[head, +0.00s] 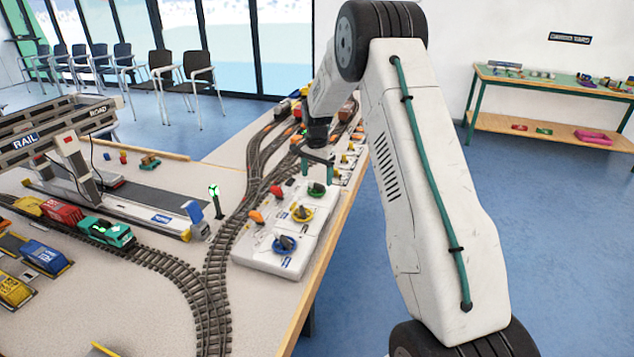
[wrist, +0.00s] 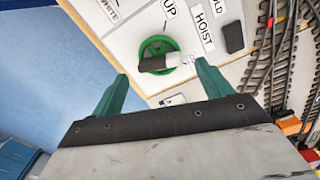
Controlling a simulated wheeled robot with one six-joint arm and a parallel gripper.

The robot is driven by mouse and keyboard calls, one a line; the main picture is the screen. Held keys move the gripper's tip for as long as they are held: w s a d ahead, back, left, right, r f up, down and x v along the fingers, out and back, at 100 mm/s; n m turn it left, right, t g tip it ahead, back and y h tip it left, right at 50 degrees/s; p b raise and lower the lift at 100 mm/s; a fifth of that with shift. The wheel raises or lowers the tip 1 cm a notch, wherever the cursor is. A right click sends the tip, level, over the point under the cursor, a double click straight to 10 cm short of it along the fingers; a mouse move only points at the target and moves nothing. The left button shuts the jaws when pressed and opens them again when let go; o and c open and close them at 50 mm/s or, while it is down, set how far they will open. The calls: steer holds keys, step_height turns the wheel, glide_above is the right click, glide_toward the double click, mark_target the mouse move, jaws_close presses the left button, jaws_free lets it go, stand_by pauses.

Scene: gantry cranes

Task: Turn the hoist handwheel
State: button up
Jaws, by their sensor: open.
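The hoist handwheel is a green ring with a dark and white bar across it; it shows in the wrist view (wrist: 149,46) beside a HOIST label. In the head view the green handwheel (head: 316,190) sits at the far end of a white control panel (head: 262,257), partly hidden by my gripper (head: 318,170). My gripper is open and empty above the handwheel. In the wrist view its two green fingertips (wrist: 162,72) stand apart at either side of the wheel's near edge. I see no contact with the wheel.
A yellow handwheel (head: 302,213) and a blue handwheel (head: 284,244) are nearer on the same panel. Orange and red knobs line its left side. Rail tracks (head: 218,280) run left of the panel. The table's wooden edge (head: 322,262) is close on the right, with blue floor beyond.

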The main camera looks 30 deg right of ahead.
mark_target(316, 183)
steer(key=shift+f, duration=1.6)
steer(key=c, duration=1)
steer(key=shift+n, duration=0.4)
steer(key=n, duration=0.5)
steer(key=shift+w+n, duration=0.1)
steer(key=shift+n, duration=0.3)
steer(key=n, duration=0.6)
steer(key=shift+a+r+n, duration=0.1)
steer(key=shift+n, duration=0.2)
